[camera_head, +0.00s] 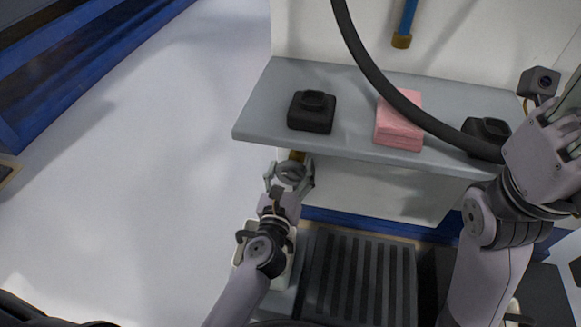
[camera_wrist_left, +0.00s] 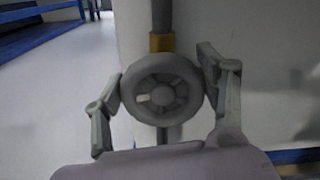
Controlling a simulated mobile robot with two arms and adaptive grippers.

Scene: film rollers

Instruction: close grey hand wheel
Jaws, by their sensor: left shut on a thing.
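The grey hand wheel (camera_wrist_left: 162,92) faces me in the left wrist view, with a spoked centre and a small white mark on its left side. It sits on a vertical pipe with a brass collar (camera_wrist_left: 161,43) above it. In the head view the wheel (camera_head: 291,172) is just below the shelf's front edge. My left gripper (camera_head: 289,178) is shut on the wheel, one finger on each side of its rim; its fingers also show in the left wrist view (camera_wrist_left: 163,88). My right gripper (camera_head: 566,130) is raised at the right edge; its fingertips are not clear.
A grey shelf (camera_head: 258,108) carries two black blocks (camera_head: 311,112) (camera_head: 487,132) and a pink stack (camera_head: 399,122). A dark hose (camera_head: 372,70) hangs across it. A blue pipe (camera_head: 408,16) is on the wall behind. The floor at left is clear.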

